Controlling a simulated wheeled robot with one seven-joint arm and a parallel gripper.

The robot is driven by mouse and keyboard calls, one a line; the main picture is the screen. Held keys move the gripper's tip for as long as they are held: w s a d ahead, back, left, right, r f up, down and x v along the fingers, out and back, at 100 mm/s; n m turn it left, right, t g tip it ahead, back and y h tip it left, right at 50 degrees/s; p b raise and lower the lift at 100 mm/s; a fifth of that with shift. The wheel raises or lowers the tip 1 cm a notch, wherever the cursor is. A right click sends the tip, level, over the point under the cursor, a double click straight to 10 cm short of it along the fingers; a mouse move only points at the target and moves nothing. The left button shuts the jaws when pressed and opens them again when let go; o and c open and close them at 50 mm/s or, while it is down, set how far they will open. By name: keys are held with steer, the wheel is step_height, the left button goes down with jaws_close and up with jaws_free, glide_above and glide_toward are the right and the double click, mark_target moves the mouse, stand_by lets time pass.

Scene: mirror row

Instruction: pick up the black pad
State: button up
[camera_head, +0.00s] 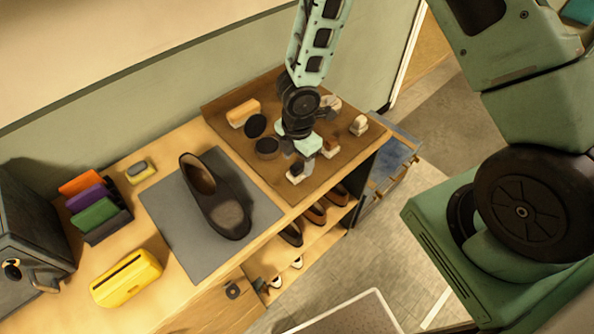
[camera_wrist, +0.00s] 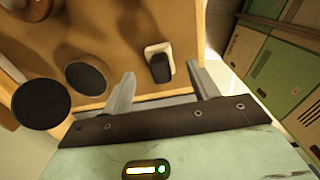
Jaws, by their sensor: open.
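The black pad (camera_wrist: 160,68) is a small dark rounded block on a white base (camera_wrist: 150,48). In the head view the pad (camera_head: 296,169) is near the front edge of the brown mat (camera_head: 225,107). My gripper (camera_wrist: 162,74) is open and empty, with one finger on each side of the pad in the wrist view. I cannot tell whether the fingertips are level with the pad or still above it. In the head view my gripper (camera_head: 300,160) is right over this part of the mat, and its fingers are partly hard to make out.
A black disc (camera_wrist: 40,103) and a round dark-topped tin (camera_wrist: 87,77) lie left of my gripper. A wooden brush (camera_head: 331,147) and a pale brush (camera_head: 359,125) are close on the right. A brown shoe (camera_head: 215,195) stands on the grey mat (camera_head: 170,225). Shoes fill a shelf below.

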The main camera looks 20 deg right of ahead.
mark_target(297, 165)
step_height(297, 165, down, 4)
steer(key=shift+a+r, duration=0.1)
steer(key=shift+a, duration=0.05)
steer(key=c, duration=1.1)
steer(key=shift+o, duration=0.2)
step_height(297, 165, up, 10)
steer(key=shift+p, duration=0.35)
steer(key=o, duration=0.3)
steer(key=shift+c, duration=1.2)
